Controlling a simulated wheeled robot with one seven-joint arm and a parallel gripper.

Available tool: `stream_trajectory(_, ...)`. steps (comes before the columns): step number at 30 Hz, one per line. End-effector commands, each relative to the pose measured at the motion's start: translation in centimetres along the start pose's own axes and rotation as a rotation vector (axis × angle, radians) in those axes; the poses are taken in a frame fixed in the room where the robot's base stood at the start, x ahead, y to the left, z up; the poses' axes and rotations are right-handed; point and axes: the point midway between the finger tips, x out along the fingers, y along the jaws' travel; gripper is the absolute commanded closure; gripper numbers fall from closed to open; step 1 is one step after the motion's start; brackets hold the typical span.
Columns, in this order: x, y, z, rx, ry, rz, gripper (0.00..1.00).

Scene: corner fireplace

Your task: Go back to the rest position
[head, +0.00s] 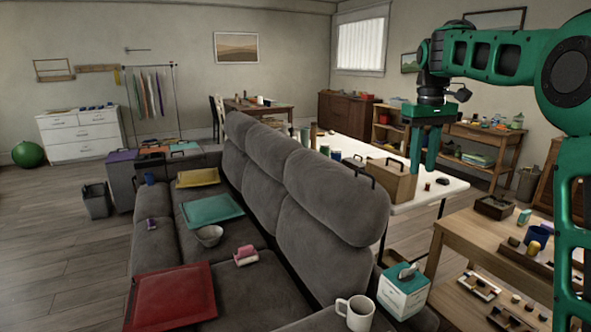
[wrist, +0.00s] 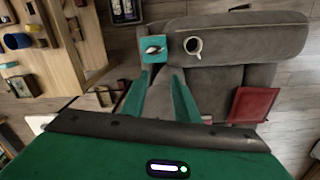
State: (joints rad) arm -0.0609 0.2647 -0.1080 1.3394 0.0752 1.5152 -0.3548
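My green arm comes in from the right of the head view. My gripper (head: 423,170) points down, high above the floor and well clear of the sofa's near end. In the wrist view its two green fingers (wrist: 162,78) stand apart with the grey sofa showing between them. The gripper is open and holds nothing.
A grey sofa (head: 335,195) fills the middle. A white mug (head: 357,311) and a tissue box (head: 403,290) are at its near end. A red tray (head: 170,294) lies on the seat. A wooden table (head: 470,232) with small items stands right. Floor at left (head: 50,240) is clear.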

Motion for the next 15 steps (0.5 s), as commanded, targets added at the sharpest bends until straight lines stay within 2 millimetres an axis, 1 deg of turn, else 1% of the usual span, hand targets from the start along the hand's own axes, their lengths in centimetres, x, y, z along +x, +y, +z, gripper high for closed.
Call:
stream_trajectory(1,0.2,0.7,1.9,0.038,-0.001,0.000,0.72)
stream_trajectory(2,0.4,1.1,3.1,0.062,-0.002,-0.001,0.72)
stream_trajectory(5,1.5,2.3,7.5,0.153,-0.003,-0.002,0.72)
stream_trajectory(6,2.0,2.7,9.4,0.190,-0.004,-0.003,0.72)
stream_trajectory(7,2.4,3.0,10.8,0.220,-0.004,-0.004,0.72)
stream_trajectory(8,2.9,3.2,12.2,0.247,-0.005,-0.005,0.72)
stream_trajectory(9,3.5,3.4,14.1,0.284,-0.005,-0.005,0.72)
stream_trajectory(11,4.7,3.7,17.1,0.340,-0.007,-0.007,0.72)
stream_trajectory(12,5.4,3.7,19.0,0.378,-0.007,-0.009,0.72)
stream_trajectory(14,6.7,3.6,22.0,0.432,-0.008,-0.011,0.72)
stream_trajectory(15,7.6,3.5,24.0,0.467,-0.010,-0.014,0.72)
